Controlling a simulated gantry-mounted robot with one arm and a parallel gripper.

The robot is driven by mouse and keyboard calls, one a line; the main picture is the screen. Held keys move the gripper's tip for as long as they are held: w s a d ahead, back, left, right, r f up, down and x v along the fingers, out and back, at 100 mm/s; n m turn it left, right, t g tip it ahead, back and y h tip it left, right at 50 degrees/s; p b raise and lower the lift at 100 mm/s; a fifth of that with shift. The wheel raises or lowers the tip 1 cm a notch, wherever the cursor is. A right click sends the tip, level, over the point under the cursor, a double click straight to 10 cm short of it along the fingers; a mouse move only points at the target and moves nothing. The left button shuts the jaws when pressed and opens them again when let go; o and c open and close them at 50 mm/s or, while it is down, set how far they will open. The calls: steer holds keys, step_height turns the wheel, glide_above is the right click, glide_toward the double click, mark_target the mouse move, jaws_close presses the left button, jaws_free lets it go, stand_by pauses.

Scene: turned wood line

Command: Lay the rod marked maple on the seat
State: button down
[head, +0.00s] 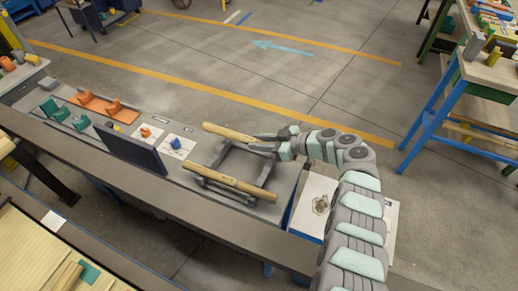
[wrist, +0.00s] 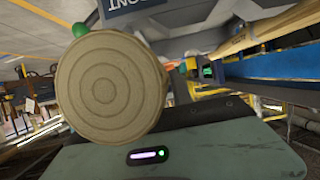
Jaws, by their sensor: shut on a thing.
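My gripper (head: 267,142) is shut on the right end of a light wooden rod (head: 229,133), at the far side of a dark rack (head: 216,161). In the wrist view the round end face of a rod (wrist: 101,88) fills the left middle, close to the camera. A second wooden rod (head: 231,189) lies across the near side of the rack. No maple mark is readable on either rod. I cannot tell whether the held rod still touches the rack, or which thing is the seat.
A dark upright panel (head: 130,152) stands left of the rack. Beyond it are an orange cradle (head: 106,107) and green blocks (head: 60,112). White cards with a small orange piece (head: 146,132) and a blue piece (head: 176,144) lie between. A blue-legged table (head: 440,110) stands at right.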

steer(key=shift+f+b, duration=0.55)
steer(key=shift+f, duration=0.75)
steer(key=shift+f+b, duration=0.45)
steer(key=c, duration=1.1)
jaws_free()
steer(key=shift+r, duration=0.1)
steer(key=shift+r+p, duration=0.5)
steer(key=shift+p, duration=0.1)
steer(key=p+v, duration=0.1)
steer(key=v, duration=0.9)
steer(key=shift+d+f+p, duration=0.1)
steer(key=shift+d+p, duration=0.2)
steer(key=shift+p, duration=0.05)
steer(key=shift+s+d+r, duration=0.25)
steer(key=shift+s+d, duration=0.15)
steer(key=shift+d, duration=0.15)
